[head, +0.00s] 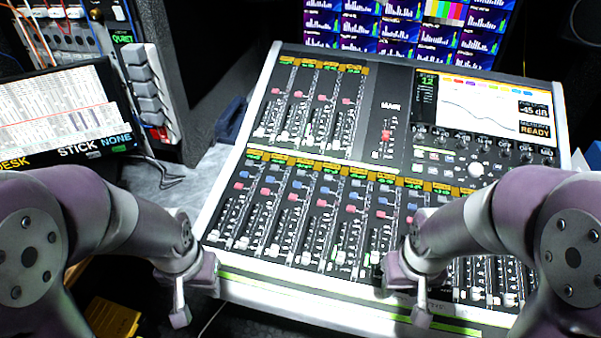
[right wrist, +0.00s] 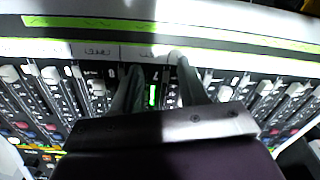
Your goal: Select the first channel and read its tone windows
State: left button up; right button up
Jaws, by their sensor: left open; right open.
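The mixing console (head: 255,110) fills the middle of the head view, with rows of faders and red and blue buttons. Its screen (head: 483,106) at the upper right shows a curve, "-45 dB" and "READY". My left gripper (head: 180,310) is open and empty at the console's front left edge. My right gripper (head: 405,290) is open over the lower fader bank near the front edge. In the right wrist view its fingers (right wrist: 157,88) straddle a channel strip with a lit green meter (right wrist: 153,95). Whether they touch the console cannot be told.
A monitor wall (head: 400,30) stands behind the console. A tilted display (head: 60,115) reading "STICK NONE" and a panel of grey switches (head: 150,90) stand at the left. A yellow object (head: 112,318) lies low at the left.

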grip_shut()
dwell(1.8)
